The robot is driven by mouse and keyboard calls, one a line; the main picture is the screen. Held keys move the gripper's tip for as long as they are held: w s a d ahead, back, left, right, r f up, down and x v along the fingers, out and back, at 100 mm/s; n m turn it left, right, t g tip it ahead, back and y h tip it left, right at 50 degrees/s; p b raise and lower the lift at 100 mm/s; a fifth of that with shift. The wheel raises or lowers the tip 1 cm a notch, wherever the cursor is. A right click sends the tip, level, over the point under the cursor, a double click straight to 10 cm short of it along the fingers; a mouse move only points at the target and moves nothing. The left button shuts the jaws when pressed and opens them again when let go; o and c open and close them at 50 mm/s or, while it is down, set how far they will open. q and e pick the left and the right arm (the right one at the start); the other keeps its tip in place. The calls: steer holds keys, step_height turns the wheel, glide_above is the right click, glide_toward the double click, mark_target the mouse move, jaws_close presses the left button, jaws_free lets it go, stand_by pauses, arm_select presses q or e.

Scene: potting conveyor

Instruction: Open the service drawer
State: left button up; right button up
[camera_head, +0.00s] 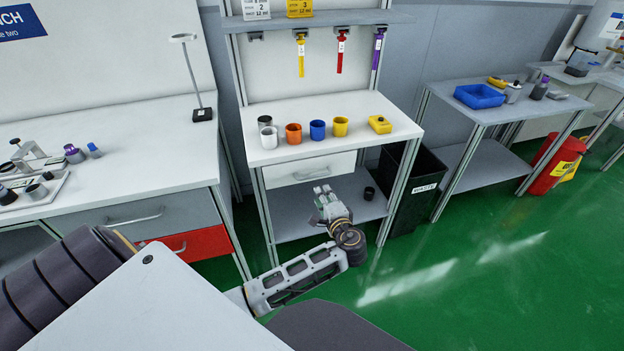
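A white drawer (284,172) with a pale bar handle (311,174) sits under the top of the middle bench. It looks closed. No label names it as the service drawer. My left gripper (322,189) is in front of this bench, just below and slightly right of the handle. Its fingers point up toward the drawer front, with a small gap between the tips and nothing visible in it. It appears apart from the handle. The left bench has a grey drawer (150,208) and a red drawer (205,243), both apparently shut. My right gripper is not in view.
Several cups stand on the middle bench top (365,153), with a yellow device (379,124). A lower shelf (290,216) holds a small black cup (369,193). A black waste bin (415,190) stands right of the bench. The green floor (480,270) at right is clear.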

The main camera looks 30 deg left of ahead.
mark_target(312, 177)
arm_select(q)
steer(key=shift+w+a, duration=0.1)
steer(key=shift+a, duration=0.05)
steer(key=shift+b+x, duration=0.5)
steer(key=shift+x, duration=6.25)
steer(key=shift+f, duration=0.1)
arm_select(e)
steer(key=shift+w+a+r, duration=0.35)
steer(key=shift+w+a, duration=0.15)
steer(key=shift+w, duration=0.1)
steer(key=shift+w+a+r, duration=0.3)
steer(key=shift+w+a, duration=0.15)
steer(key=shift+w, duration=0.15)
arm_select(q)
steer(key=c, duration=0.7)
jaws_close()
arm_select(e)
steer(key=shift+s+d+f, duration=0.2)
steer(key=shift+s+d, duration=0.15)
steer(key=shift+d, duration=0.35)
